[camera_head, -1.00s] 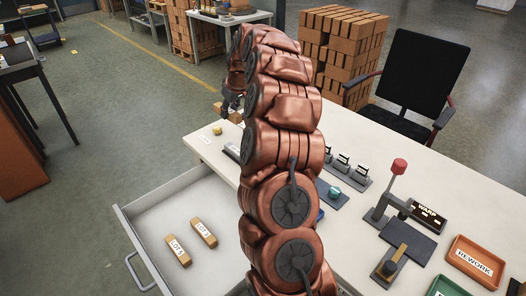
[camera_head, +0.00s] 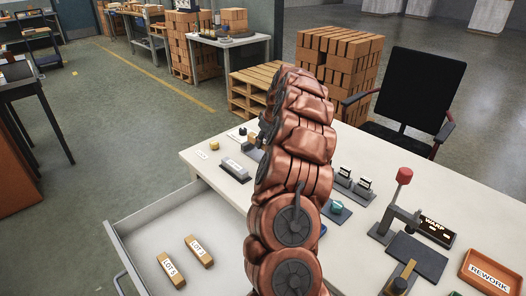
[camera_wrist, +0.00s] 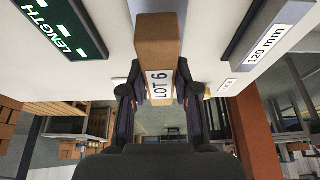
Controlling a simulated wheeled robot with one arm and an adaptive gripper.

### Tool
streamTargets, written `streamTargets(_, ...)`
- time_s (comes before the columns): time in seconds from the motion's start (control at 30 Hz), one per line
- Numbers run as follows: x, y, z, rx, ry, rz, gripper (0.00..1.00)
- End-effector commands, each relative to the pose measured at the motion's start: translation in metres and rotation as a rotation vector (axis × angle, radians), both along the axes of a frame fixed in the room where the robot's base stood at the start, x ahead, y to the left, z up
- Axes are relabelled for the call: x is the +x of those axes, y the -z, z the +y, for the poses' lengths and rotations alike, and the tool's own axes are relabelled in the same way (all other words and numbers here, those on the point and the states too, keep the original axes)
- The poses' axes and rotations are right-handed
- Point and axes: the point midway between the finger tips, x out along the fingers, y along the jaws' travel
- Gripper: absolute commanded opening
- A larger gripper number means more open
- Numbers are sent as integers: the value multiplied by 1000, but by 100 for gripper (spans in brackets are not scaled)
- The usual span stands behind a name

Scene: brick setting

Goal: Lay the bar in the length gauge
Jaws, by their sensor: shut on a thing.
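The bar, a brown block labelled LOT 6 (camera_wrist: 159,45), is in the wrist view, upper middle. My gripper (camera_wrist: 160,92) is shut on it, a finger on each side of the label. I cannot make out the gauge's seat.
An open drawer (camera_head: 150,222) holds two more bars (camera_head: 171,270) (camera_head: 199,251).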

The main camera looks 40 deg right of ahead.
Motion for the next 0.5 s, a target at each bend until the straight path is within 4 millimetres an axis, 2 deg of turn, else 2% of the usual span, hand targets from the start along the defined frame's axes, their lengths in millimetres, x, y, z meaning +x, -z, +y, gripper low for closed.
streamTargets(0.17, 0, 13, -1, -2, 2, -2, 0)
streamTargets(0.33, 0, 37, 1, 2, -1, 1, 0)
streamTargets(0.5, 1, 44, 0, -2, 1, -3, 0)
